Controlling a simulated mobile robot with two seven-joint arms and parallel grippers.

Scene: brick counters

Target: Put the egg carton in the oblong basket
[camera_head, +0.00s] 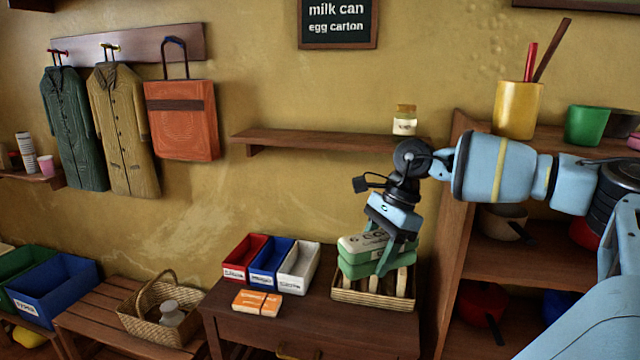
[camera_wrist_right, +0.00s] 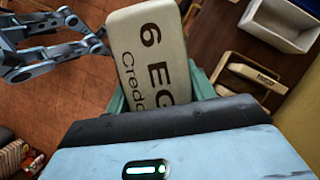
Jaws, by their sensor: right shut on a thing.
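The egg carton (camera_head: 362,243) has a cream lid over a green lower part. Its lettered lid (camera_wrist_right: 150,50) fills the middle of the right wrist view. My right gripper (camera_head: 388,262) points down, its teal fingers shut on the carton. A rectangular woven basket (camera_head: 372,302) sits on the dark wooden cabinet directly below, with pale upright pieces in it. The carton overlaps the basket's rear part in the head view; I cannot tell whether it touches it. A grey gripper (camera_wrist_right: 98,40), seemingly my left, shows in the right wrist view; its jaw state is unclear.
Red (camera_head: 244,258), blue (camera_head: 268,264) and white (camera_head: 298,268) bins stand left of the basket, with orange boxes (camera_head: 257,303) in front. A handled wicker basket (camera_head: 140,322) holding a pale jar sits on the bench. The wall shelf (camera_head: 320,138) and right shelving (camera_head: 453,240) are nearby.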

